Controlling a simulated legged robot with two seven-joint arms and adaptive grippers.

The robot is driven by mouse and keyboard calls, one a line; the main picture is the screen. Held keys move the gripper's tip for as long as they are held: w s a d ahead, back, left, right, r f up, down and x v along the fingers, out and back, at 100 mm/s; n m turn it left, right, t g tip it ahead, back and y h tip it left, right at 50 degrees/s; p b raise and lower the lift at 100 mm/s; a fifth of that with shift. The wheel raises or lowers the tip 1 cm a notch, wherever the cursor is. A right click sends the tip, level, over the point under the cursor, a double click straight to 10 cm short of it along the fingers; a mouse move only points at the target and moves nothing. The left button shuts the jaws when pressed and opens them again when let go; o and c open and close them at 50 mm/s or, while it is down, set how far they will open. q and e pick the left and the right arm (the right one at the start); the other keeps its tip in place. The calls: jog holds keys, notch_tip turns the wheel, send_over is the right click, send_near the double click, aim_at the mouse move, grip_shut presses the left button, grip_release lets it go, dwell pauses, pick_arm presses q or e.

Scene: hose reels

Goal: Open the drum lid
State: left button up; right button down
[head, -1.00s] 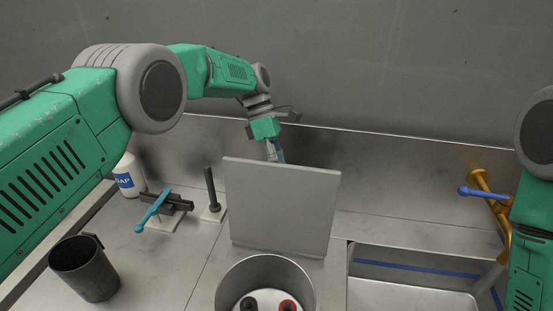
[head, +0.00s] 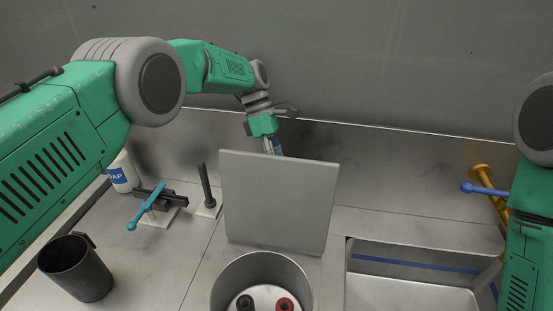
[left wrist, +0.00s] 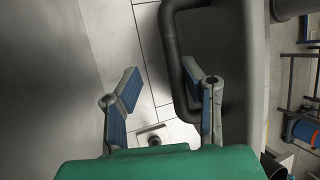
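The drum (head: 262,262) is an open grey metal cylinder at the bottom middle of the head view. Its square grey lid (head: 278,200) stands near upright at the drum's back side, so the drum's mouth is uncovered. My left gripper (head: 273,146) is behind the lid's top edge, its fingertips partly hidden there. In the left wrist view its fingers (left wrist: 160,70) are spread, with a dark bent handle (left wrist: 177,60) near the right fingertip; I cannot tell whether they touch. My right arm shows at the right edge, its gripper out of view.
Inside the drum are a black (head: 245,302) and a red round part (head: 285,304). A sink (head: 410,293) and brass tap (head: 482,178) are right. A black mug (head: 78,270), soap bottle (head: 122,176), blue-handled valve (head: 148,207) and dark post (head: 206,188) stand left.

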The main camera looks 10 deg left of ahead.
pick_arm(q)
jog(key=shift+w+d+r, duration=0.1)
jog(key=shift+w+r, duration=0.05)
jog(key=shift+r, duration=0.2)
dwell(0.6)
jog(key=v, duration=0.7)
jog(key=shift+w, duration=0.25)
jog(key=shift+r, duration=0.15)
